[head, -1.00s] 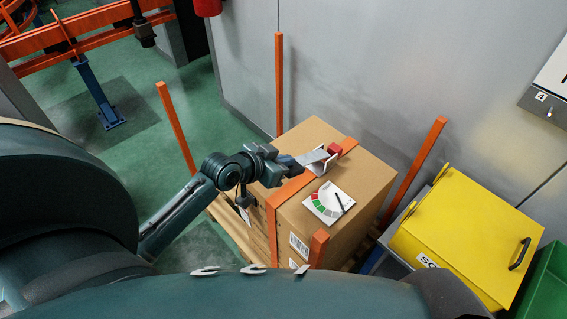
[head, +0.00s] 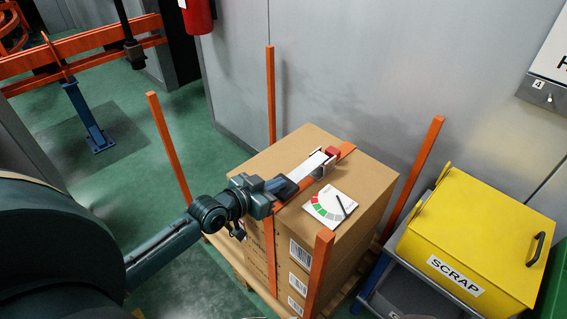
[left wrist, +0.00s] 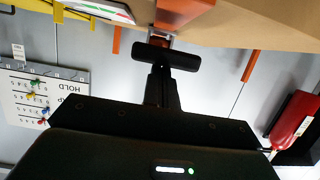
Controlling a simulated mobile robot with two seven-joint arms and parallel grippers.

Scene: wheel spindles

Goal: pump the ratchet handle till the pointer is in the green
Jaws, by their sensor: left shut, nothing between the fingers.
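The ratchet handle (head: 309,166) is a pale lever on top of a strapped carton (head: 375,185). It runs along the orange strap from a red ratchet part (head: 332,152). My left gripper (head: 286,187) is shut with nothing between its fingers, at the handle's near end; whether it touches cannot be told. A white gauge (head: 335,212) with red and green segments lies beside the handle. Its black pointer (head: 341,204) stands to the right of the green. In the left wrist view the shut left gripper (left wrist: 164,57) shows below the strap (left wrist: 180,10). My right gripper is not in view.
Orange posts (head: 171,148) stand around the carton and its pallet. A yellow scrap bin (head: 470,235) stands to the right, with a green container beside it. A grey wall (head: 350,70) is behind.

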